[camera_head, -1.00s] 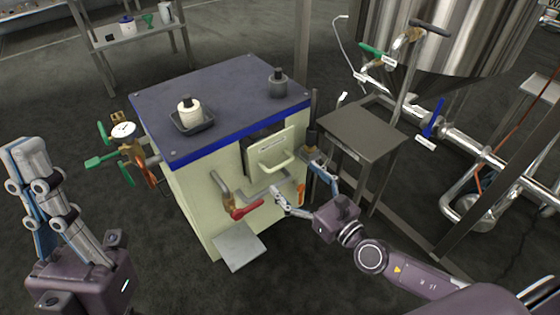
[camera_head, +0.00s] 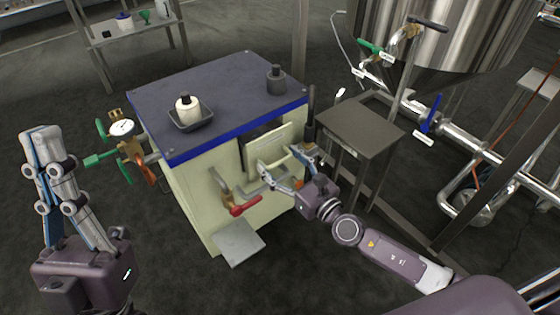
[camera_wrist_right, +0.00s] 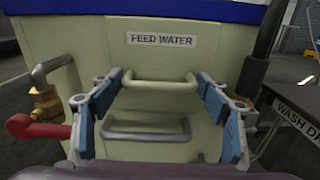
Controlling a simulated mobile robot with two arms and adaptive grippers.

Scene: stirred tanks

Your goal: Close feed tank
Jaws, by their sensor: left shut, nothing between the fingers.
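The cream feed tank cabinet (camera_head: 195,195) has a dark blue-grey top. On its front is a cream panel (camera_head: 277,138) with a dark gap above it, so it stands partly open. In the right wrist view the panel (camera_wrist_right: 160,60) carries a FEED WATER label and a cream bar handle (camera_wrist_right: 160,83). My right gripper (camera_head: 279,160) is open in front of the panel, its blue-padded fingers (camera_wrist_right: 160,78) on either side of the handle. Whether they touch it I cannot tell. My left gripper (camera_head: 41,132) is shut and empty, raised at the far left, away from the cabinet.
A grey side table (camera_head: 362,128) stands close on the right. A gauge (camera_head: 122,128) with green and orange valves is on the left side. A steel tank (camera_head: 435,40) stands behind right.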

